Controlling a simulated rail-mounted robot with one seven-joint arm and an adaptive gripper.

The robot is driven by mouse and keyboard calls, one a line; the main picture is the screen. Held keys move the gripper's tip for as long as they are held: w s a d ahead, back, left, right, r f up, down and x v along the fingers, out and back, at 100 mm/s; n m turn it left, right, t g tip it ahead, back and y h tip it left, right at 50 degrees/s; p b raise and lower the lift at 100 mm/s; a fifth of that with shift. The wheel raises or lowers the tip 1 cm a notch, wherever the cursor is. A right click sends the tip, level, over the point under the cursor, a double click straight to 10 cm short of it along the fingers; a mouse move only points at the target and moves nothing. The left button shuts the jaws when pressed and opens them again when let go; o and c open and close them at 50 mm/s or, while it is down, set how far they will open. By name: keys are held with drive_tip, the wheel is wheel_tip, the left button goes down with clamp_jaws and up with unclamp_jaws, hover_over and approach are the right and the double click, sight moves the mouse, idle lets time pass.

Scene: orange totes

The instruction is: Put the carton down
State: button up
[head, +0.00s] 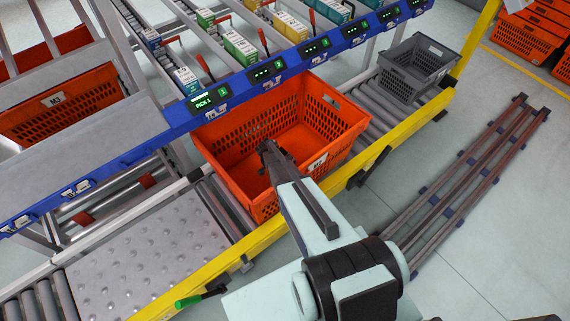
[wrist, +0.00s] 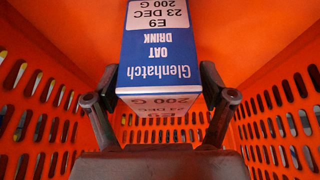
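The carton (wrist: 160,50) is blue and white, with upside-down print reading "Glenhatch OAT DRINK". In the wrist view it is at the top middle, inside the orange tote. My gripper (wrist: 158,88) has one finger against each side of the carton and appears shut on it. In the head view my gripper (head: 268,152) reaches down into the orange tote (head: 345,112) near its middle. The carton cannot be made out there. Whether it touches the tote floor cannot be told.
The tote stands on a roller conveyor (head: 424,112) with a yellow rail. A grey crate (head: 418,66) is at the right. A blue shelf edge with green displays (head: 205,102) runs behind, with several cartons above it. Another orange tote (head: 60,108) is at the left.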

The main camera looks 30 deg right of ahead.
drive_tip(key=shift+r, duration=0.15)
drive_tip(key=shift+r+p, duration=0.45)
drive_tip(key=shift+p, duration=0.2)
drive_tip(key=b+v, duration=0.2)
drive_tip(key=v, duration=0.9)
drive_tip(key=shift+a+r+b, duration=0.2)
drive_tip(key=shift+a+b, duration=0.05)
drive_tip(key=shift+b, duration=0.15)
drive_tip(key=shift+a, duration=0.1)
